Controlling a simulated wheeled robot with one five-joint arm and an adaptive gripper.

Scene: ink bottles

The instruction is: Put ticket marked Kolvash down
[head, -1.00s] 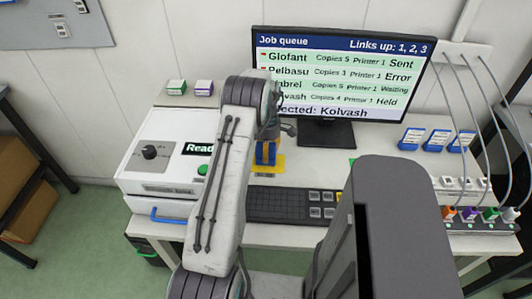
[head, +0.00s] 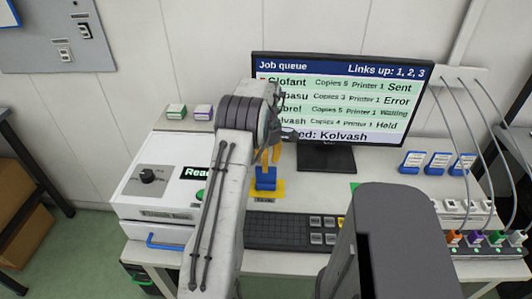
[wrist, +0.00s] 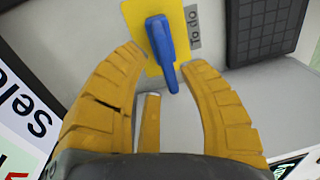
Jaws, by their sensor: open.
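My gripper (head: 269,158) is open just above the blue piece. In the wrist view its yellow fingers (wrist: 168,62) are spread, with the blue piece showing between and beyond their tips, apparently clear of both.
The monitor (head: 340,105) shows a job queue, with Kolvash selected. A white printer (head: 165,185) reading "Ready" stands at left, a dark keyboard (head: 285,232) in front. Blue-and-white cards (head: 437,163) and cabled plugs (head: 475,238) are at right.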

